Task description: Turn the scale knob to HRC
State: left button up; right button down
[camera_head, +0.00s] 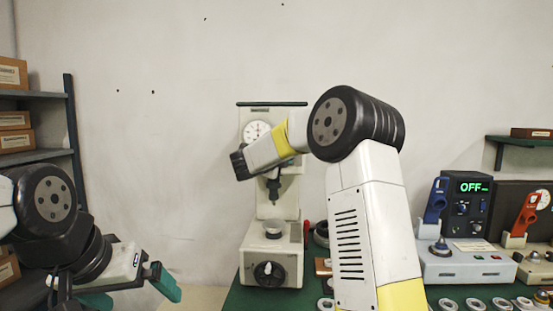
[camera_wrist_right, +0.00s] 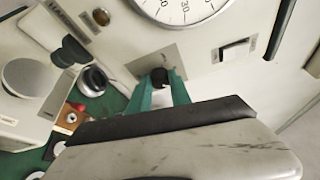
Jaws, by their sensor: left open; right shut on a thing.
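The hardness tester (camera_head: 270,240) stands upright at the centre of the head view. In the right wrist view, a small black knob (camera_wrist_right: 160,77) sits on a metal plate below the dial gauge. My right gripper (camera_wrist_right: 160,86) is shut on it with its green fingers, one on each side. The knob's scale marks, HRC included, cannot be read. My right arm hides this grip in the head view. Another black knob (camera_head: 268,273) is on the tester's lower front. My left gripper (camera_head: 130,291) is open and empty at the lower left, well away from the tester.
The tester's indenter and anvil (camera_wrist_right: 25,76) are close to the left of my right gripper. A light switch plate (camera_wrist_right: 236,50) is to its right. Devices with blue (camera_head: 437,200) and red (camera_head: 526,213) handles stand at the right, near several rings. Shelves (camera_head: 40,155) stand at the left.

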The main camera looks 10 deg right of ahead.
jog(key=shift+m+y, duration=0.3)
jog(key=shift+m, duration=0.4)
jog(key=shift+g, duration=0.3)
jog(key=c, duration=1.2)
grip_release()
jog(key=v, duration=0.8)
jog(key=shift+d, duration=0.1)
